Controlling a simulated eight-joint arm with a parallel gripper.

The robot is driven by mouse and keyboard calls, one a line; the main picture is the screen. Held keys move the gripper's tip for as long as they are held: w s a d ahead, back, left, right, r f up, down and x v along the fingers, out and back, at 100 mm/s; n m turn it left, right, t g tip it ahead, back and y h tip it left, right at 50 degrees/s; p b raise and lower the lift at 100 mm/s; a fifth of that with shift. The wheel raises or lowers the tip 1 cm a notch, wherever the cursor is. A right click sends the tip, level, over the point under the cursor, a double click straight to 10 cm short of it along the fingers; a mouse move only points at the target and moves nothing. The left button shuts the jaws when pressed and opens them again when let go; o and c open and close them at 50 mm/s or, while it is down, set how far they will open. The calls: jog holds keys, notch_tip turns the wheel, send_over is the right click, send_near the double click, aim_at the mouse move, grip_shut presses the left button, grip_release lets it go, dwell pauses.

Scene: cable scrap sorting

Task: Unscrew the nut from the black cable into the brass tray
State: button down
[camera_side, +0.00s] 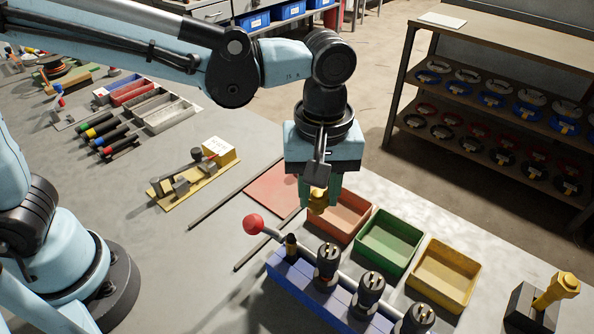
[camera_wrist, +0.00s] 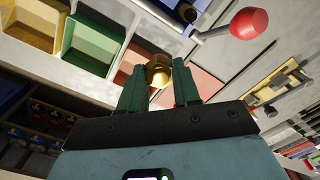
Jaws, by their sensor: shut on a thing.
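My gripper (camera_side: 319,199) has green fingers shut on a brass nut (camera_side: 317,207). The nut also shows between the fingertips in the wrist view (camera_wrist: 159,74). It is held in the air, in front of the back left corner of the orange-red tray (camera_side: 352,236) in the side view. A blue clamp block (camera_side: 291,284) holds several upright black cable ends. The leftmost cable end (camera_side: 291,246) is short, with a brass-coloured band, and no nut is seen on it. The green tray (camera_side: 372,256) and yellow tray (camera_side: 425,287) stand to the right; the yellow one looks the most brass-like.
A lever with a red ball (camera_side: 253,224) sticks up left of the block. A flat red mat (camera_side: 270,190) lies behind. A yellow fixture (camera_side: 195,183) stands left. A black block with a yellow knob (camera_side: 560,288) is at far right. The three trays look empty.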

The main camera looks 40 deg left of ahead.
aim_at(330, 211)
jog(key=w+f+n, duration=0.2)
jog(key=w+a+f+n, duration=0.1)
jog(key=w+f+n, duration=0.1)
jog(key=w, duration=0.1)
jog(key=w+a+f+n, duration=0.1)
jog(key=w+f+n, duration=0.1)
jog(key=w, duration=0.1)
jog(key=shift+a+n, duration=0.2)
jog(key=shift+n, duration=0.2)
jog(key=shift+w+f, duration=0.1)
jog(key=shift+f, duration=1.95)
jog(key=shift+f, duration=0.6)
jog(key=c, duration=0.7)
grip_release()
jog(key=shift+r, duration=3.55)
